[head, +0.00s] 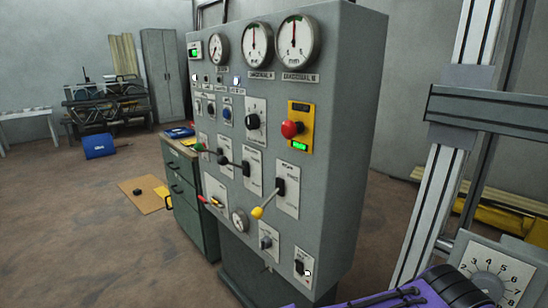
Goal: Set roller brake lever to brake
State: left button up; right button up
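The grey control cabinet (338,130) stands in the middle of the head view and carries several levers. One lever has a yellow knob (257,212) and slants down to the left from its slotted plate (291,186). A lever with a black knob (223,160) and one with a green knob (199,147) stick out to the left, nearly level. A smaller red-handled lever (202,199) sits lower left. The plate labels are too small to read, so I cannot tell which lever is the roller brake. Neither gripper shows, and no gripper is visible at any lever.
A red emergency button (291,129) on a yellow plate sits above the yellow-knobbed lever. A metal frame (480,105) and numbered dial (490,272) stand at right. A green drawer cabinet (187,195) stands behind. Open floor (75,235) lies to the left.

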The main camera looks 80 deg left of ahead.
aim_at(221, 160)
jog(key=u, duration=2.95)
jog(key=k, duration=0.25)
jog(key=u, duration=0.2)
